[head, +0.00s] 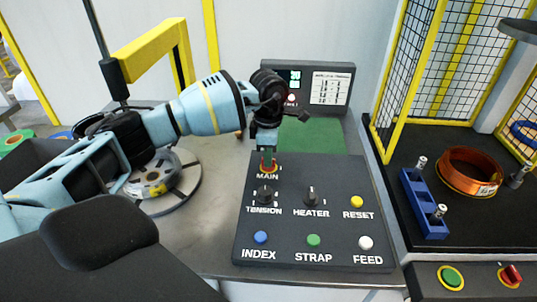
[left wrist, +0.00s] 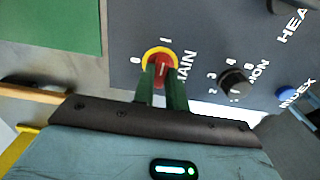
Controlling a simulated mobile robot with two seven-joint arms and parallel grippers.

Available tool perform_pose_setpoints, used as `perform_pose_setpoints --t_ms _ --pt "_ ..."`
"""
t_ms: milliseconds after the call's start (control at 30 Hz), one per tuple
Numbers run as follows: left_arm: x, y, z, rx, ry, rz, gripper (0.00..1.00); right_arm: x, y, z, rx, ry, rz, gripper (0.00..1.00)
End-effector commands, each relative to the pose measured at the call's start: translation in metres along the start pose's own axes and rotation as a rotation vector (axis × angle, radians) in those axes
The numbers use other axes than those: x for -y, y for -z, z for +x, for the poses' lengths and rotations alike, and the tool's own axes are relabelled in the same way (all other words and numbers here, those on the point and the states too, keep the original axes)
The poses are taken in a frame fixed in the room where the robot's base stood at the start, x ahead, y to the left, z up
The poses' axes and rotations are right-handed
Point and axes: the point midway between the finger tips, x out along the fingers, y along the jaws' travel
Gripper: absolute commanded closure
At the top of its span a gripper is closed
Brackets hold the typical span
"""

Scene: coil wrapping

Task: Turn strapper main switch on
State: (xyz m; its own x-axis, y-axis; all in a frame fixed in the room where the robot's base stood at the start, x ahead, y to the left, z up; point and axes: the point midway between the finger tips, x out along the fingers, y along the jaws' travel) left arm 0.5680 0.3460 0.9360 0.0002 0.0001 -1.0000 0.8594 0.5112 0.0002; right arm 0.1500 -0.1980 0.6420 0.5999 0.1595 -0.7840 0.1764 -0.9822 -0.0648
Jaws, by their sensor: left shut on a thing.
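The MAIN switch (head: 268,170) is a red knob on a yellow ring at the upper left of the dark control panel (head: 335,190). In the left wrist view the red knob (left wrist: 161,65) sits in its yellow ring, with "0" and "I" marks beside it. My left gripper (head: 267,158) reaches down to the switch from above. Its green fingers, also in the left wrist view (left wrist: 162,82), are shut on the red knob from both sides. The fingers hide part of the knob, so I cannot tell its exact setting. My right gripper is not in view.
The TENSION knob (head: 264,194) is close below the switch, and the HEATER knob (head: 311,197) is to its right. Blue, green, white and yellow buttons share the panel. A display unit (head: 308,85) stands behind. A copper coil (head: 468,172) lies at the right.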

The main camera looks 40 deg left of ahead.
Motion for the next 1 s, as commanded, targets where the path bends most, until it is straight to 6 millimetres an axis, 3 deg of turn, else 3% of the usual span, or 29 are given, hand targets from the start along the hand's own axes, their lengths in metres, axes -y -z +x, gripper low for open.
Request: perform_pose_setpoints --t_ms 267,300,467,767,1000 --pt "0.0 0.0 0.001 -0.002 0.001 0.004 1.0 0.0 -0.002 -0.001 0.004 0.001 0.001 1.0" --pt "0.0 0.0 0.001 -0.002 0.001 0.004 0.85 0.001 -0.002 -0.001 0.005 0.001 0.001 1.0" --pt "0.0 0.0 0.001 -0.001 0.001 0.003 0.65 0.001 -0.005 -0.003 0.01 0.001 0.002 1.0" --pt "0.0 0.0 -0.001 0.0 0.0 0.002 0.65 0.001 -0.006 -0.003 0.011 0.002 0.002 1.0" --pt "0.0 -0.001 -0.03 0.002 -0.003 0.003 0.65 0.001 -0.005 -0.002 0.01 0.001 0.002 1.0"
